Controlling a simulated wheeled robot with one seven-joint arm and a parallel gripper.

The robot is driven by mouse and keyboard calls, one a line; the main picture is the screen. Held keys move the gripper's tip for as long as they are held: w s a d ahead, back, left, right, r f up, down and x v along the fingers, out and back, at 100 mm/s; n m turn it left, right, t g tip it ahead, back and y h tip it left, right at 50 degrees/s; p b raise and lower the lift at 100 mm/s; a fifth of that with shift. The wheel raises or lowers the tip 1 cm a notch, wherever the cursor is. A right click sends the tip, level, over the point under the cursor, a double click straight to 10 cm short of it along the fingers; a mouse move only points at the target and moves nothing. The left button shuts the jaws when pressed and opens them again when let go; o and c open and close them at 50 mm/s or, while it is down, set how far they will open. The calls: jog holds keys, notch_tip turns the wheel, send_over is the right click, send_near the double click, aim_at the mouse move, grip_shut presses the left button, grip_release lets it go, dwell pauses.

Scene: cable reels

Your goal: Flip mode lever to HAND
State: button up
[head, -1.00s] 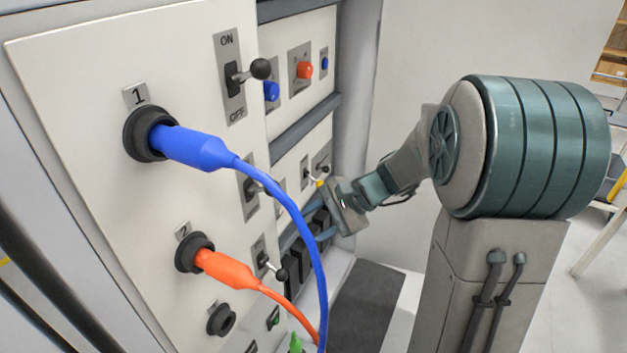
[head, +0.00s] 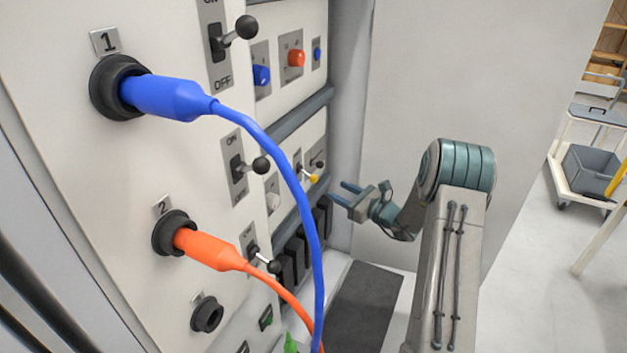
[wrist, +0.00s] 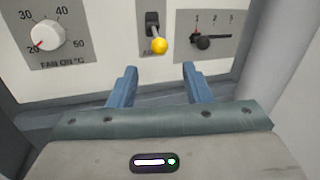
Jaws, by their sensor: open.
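The lever with a yellow ball knob (wrist: 159,46) stands on a small grey plate in the lower panel. In the wrist view its knob hangs at the plate's lower end, over a label that starts with "A"; the rest is hidden. It also shows in the head view (head: 314,179), small, with its knob low. My gripper (head: 344,193) is open and empty, in front of the panel and right of the lever in the head view. In the wrist view its two blue fingers (wrist: 160,71) lie below the knob, one on each side, touching nothing.
A fan dial (wrist: 47,35) is left of the lever and a black rotary handle (wrist: 213,41) right of it. A cabinet side wall (wrist: 280,60) rises close on the right. Blue (head: 310,240) and orange (head: 285,297) cables hang in front of the panel.

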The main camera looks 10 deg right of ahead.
aim_at(317, 179)
jog(key=x, duration=1.1)
jog(key=c, duration=1)
